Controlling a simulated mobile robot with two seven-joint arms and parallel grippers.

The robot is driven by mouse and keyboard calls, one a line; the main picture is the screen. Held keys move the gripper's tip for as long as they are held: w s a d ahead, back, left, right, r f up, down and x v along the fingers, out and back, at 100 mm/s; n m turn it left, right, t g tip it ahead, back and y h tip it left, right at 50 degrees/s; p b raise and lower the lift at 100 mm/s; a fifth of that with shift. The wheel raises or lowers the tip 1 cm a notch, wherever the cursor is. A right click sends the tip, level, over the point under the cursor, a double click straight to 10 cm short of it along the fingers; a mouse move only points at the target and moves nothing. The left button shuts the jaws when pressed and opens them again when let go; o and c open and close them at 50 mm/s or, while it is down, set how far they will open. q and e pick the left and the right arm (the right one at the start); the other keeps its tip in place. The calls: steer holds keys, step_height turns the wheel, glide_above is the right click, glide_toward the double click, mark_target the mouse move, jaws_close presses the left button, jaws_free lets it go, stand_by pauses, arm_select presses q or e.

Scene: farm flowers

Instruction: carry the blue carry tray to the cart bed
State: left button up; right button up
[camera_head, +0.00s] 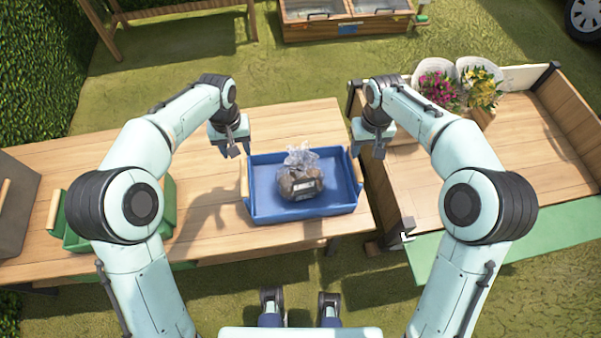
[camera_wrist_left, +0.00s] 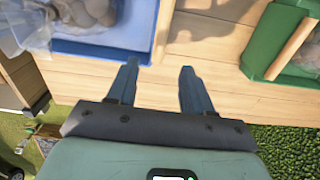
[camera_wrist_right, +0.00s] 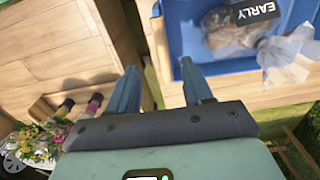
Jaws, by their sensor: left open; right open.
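The blue carry tray (camera_head: 265,207) sits on the wooden table, with a clear plastic bag of brown items (camera_head: 301,183) in it. It has a wooden handle at each short end. My left gripper (camera_head: 234,153) is open and empty, above the table near the tray's back left corner. My right gripper (camera_head: 368,153) is open and empty, near the tray's right end. The tray also shows in the left wrist view (camera_wrist_left: 106,45) and the right wrist view (camera_wrist_right: 226,68); neither gripper holds a handle. The cart bed (camera_head: 435,191) is the wooden surface to the right.
A green carry tray (camera_head: 168,205) stands on the table at left, partly hidden by my left arm. Two wrapped bouquets (camera_head: 437,88) (camera_head: 482,88) stand at the cart's back left. Much of the cart bed is bare. A wooden planter box (camera_head: 345,30) stands on the grass behind.

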mark_target(243, 171)
arm_select(q)
steer(key=f, duration=1.3)
steer(key=shift+s+f, duration=0.15)
steer(key=shift+s, duration=0.2)
arm_select(e)
steer(key=f, duration=1.3)
steer(key=shift+s+f, duration=0.15)
steer(key=shift+s, duration=0.2)
arm_select(q)
jaws_close()
arm_select(e)
jaws_close()
